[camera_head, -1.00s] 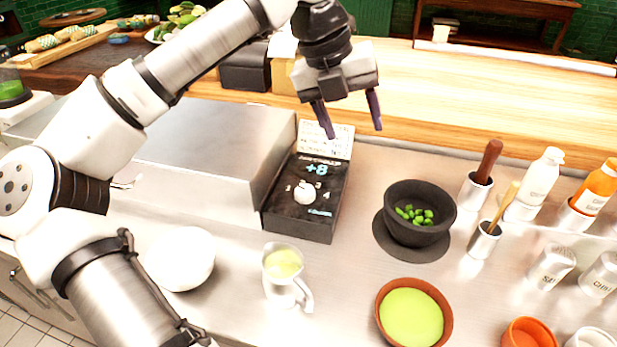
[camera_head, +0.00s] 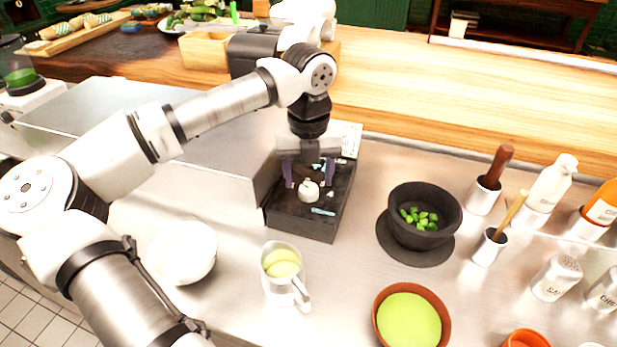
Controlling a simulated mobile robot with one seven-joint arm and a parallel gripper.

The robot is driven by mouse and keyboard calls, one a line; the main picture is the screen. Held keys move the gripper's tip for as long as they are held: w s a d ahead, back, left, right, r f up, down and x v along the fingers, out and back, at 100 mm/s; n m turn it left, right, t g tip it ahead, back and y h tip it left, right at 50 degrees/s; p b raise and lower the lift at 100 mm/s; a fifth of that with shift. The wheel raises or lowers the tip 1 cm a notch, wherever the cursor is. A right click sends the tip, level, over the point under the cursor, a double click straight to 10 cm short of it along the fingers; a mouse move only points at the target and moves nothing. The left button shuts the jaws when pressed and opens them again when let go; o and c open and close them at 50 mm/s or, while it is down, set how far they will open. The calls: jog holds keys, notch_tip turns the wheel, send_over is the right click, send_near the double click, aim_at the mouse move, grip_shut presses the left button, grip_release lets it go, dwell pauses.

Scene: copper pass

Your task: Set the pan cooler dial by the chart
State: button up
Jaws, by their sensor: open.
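The pan cooler's black control box (camera_head: 303,222) stands on the steel counter against the right side of the steel cooler (camera_head: 215,140). Its white dial knob (camera_head: 308,190) sits on the sloped top face. My gripper (camera_head: 308,181) is open over the box, pointing down, with one finger on each side of the knob. I cannot tell whether the fingers touch it. The chart (camera_head: 349,138) stands behind the box; my gripper and wrist hide most of it. The lit display is mostly hidden behind my gripper.
A steel jug (camera_head: 284,276) of green liquid stands in front of the box. A dark bowl (camera_head: 423,216) of green pieces is to the right, and a brown bowl (camera_head: 410,317) of green liquid in front of that. A white round object (camera_head: 188,252) is at left.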

aim_at(309, 192)
jog(key=shift+f, duration=1.25)
jog(key=c, duration=1)
